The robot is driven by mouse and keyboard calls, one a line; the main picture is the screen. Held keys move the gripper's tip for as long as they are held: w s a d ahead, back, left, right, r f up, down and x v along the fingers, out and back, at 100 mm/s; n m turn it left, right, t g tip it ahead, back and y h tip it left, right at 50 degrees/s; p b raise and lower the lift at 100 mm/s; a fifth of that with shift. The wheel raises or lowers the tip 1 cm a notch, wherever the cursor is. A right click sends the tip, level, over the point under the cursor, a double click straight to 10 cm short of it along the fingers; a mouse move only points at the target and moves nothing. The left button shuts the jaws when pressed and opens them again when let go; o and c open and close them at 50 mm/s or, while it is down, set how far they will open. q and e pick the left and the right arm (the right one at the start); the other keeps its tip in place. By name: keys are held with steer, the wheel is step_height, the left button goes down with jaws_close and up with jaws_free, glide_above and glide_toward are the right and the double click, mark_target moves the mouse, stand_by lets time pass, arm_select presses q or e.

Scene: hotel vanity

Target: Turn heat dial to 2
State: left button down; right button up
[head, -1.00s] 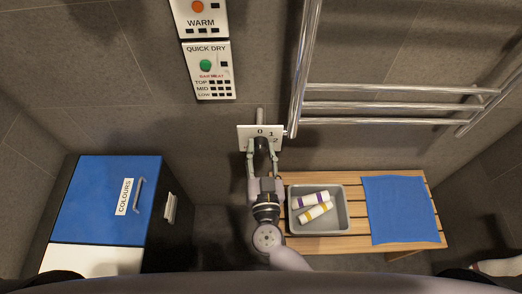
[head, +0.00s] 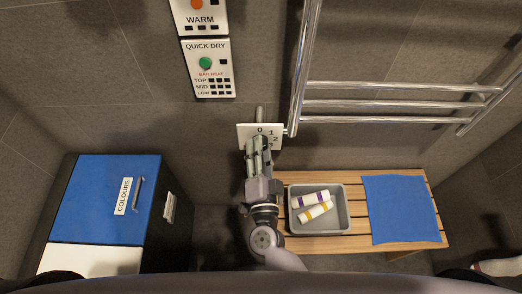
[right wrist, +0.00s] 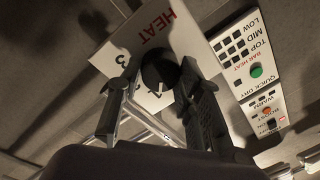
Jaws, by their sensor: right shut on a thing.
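The heat dial (right wrist: 160,68) is a dark round knob on a white plate marked HEAT (right wrist: 148,40) in the right wrist view. I cannot tell which number the dial points to. My left gripper is not in view.
A chrome towel rail (head: 390,105) is close to the right of the plate. Control panels (head: 208,72) hang above left. Below right, a wooden bench (head: 300,244) bears a grey tray (head: 343,208) with rolled towels and a blue cloth (head: 400,208). A blue-topped unit (head: 95,200) stands left.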

steer(key=shift+f+m+h+b, duration=0.2)
steer(key=shift+m+b, duration=0.55)
steer(key=shift+m, duration=1.7)
steer(key=shift+r+m+h+b, duration=0.1)
steer(key=shift+m+h+b, duration=0.45)
steer(key=shift+m, duration=1.9)
steer(key=shift+y, duration=0.25)
steer(key=o, duration=1.2)
steer(key=s, duration=0.8)
steer(key=s+f, duration=0.1)
steer(key=s, duration=0.3)
